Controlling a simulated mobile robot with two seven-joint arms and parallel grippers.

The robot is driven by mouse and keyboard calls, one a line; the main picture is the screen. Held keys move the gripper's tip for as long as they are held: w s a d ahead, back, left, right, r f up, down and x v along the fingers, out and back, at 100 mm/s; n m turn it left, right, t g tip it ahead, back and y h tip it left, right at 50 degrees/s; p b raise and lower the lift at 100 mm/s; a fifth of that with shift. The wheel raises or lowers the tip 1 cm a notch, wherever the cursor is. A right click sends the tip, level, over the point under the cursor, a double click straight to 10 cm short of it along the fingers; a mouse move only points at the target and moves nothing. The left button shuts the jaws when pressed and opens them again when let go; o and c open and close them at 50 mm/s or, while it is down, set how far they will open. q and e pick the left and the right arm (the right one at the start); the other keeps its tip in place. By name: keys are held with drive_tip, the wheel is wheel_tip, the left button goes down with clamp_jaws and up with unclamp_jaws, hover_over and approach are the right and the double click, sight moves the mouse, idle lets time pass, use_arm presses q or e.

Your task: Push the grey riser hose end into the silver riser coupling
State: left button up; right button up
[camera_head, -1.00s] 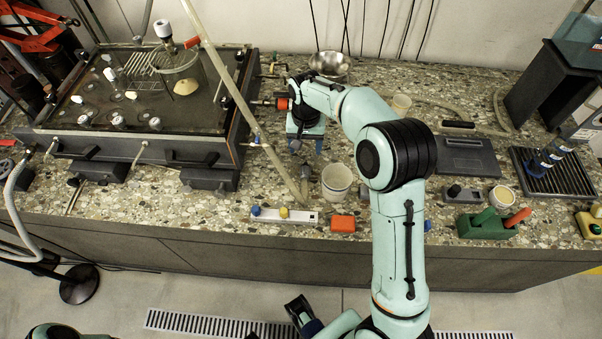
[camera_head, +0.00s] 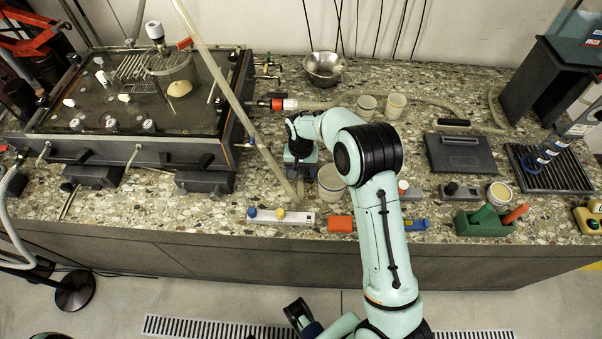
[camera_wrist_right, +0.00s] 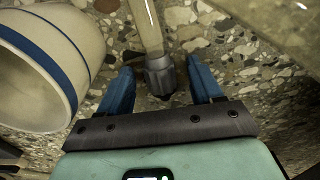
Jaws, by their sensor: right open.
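A long beige riser tube (camera_head: 225,85) leans down across the tank's right side to the bench. In the right wrist view, a dark grey hose end (camera_wrist_right: 160,75) sits on a beige tube, between my right gripper's fingers and apart from both. My right gripper (camera_wrist_right: 160,92) has its blue fingers open and points down close over the bench; it also shows in the head view (camera_head: 299,168), partly hidden by its wrist. A small silver fitting (camera_head: 256,143), possibly the riser coupling, sticks out from the tank's right side. My left gripper is out of view.
A white cup with a blue band (camera_wrist_right: 45,65) stands close beside my right gripper. An orange-red connector (camera_head: 284,104) with a hose is behind it. A white strip with knobs (camera_head: 282,217) and an orange block (camera_head: 340,224) lie in front.

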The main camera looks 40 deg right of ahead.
drive_tip(key=shift+c, duration=0.3)
drive_tip(key=c, duration=1.1)
drive_tip(key=shift+o, duration=0.2)
